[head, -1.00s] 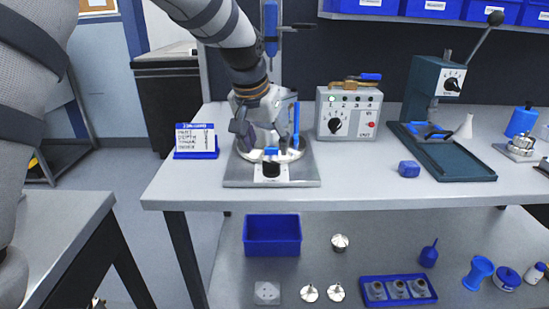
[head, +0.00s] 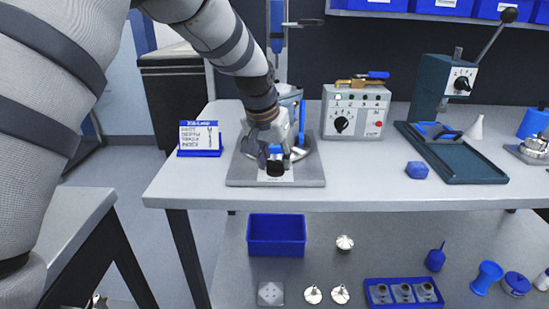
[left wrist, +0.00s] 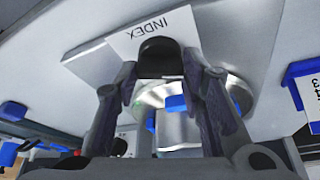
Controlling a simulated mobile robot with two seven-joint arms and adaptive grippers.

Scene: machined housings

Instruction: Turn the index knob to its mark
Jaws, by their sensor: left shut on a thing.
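The black index knob (head: 277,168) is at the front of a grey fixture plate (head: 310,180) on the bench. In the left wrist view the knob (left wrist: 160,52) stands beside a white label (left wrist: 135,35) reading INDEX. My left gripper (head: 276,159) reaches down from above, with its two fingers on either side of the knob and shut on it. Behind the knob is a round metal disc (left wrist: 237,92) with a blue part (left wrist: 175,103) in front of it. The knob's pointer and its mark cannot be made out.
A blue-framed sign (head: 200,138) stands left of the fixture, and a control box (head: 355,112) behind it to the right. A blue block (head: 417,170) and a green lever press (head: 445,100) are farther right. The bench front is clear.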

